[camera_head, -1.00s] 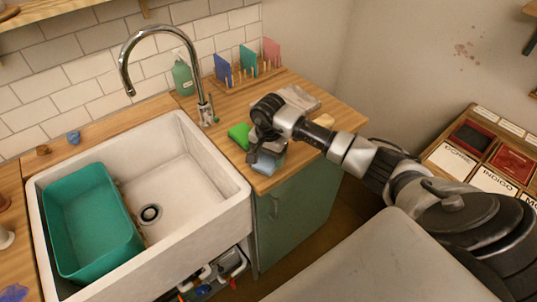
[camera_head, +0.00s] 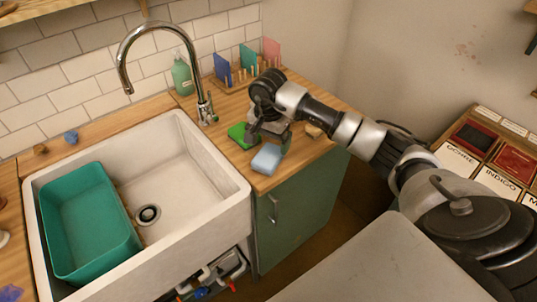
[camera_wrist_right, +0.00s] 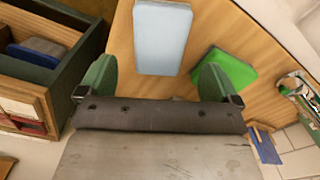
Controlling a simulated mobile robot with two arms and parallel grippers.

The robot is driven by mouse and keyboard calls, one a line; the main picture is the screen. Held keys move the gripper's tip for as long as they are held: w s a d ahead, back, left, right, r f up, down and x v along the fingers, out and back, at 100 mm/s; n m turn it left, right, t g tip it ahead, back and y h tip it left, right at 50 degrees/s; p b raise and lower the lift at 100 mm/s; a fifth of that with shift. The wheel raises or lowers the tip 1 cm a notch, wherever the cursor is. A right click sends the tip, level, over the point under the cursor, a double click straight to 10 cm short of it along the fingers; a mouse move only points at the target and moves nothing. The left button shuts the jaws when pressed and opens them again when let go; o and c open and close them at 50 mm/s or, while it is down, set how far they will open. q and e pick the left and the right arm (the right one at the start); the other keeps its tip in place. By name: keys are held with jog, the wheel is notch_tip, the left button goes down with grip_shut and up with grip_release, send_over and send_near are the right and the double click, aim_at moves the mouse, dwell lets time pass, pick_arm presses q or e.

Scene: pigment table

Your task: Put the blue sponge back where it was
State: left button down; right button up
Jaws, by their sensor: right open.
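The light blue sponge (camera_head: 266,159) lies on the wooden counter right of the sink, near the front edge. It also shows in the right wrist view (camera_wrist_right: 162,38), ahead of and between the lines of the fingers. A green sponge (camera_head: 238,134) lies behind it, towards the sink; in the right wrist view it (camera_wrist_right: 232,72) is partly hidden by one finger. My right gripper (camera_wrist_right: 157,78) is open, with its two green-padded fingers wide apart and nothing between them. In the head view it hangs just behind the blue sponge, beside the green one. My left gripper is not in view.
The white sink (camera_head: 190,165) with a teal tub (camera_head: 90,225) is on the left, under a tall tap (camera_head: 125,60). A wooden rack (camera_head: 240,82) with coloured cards stands at the back. A small tan block (camera_head: 314,130) lies right of the gripper. The pigment trays (camera_head: 480,155) are far right.

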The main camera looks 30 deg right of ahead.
aim_at(268, 154)
notch_tip(268, 154, up, 6)
jog(key=b, duration=0.1)
dwell(0.5)
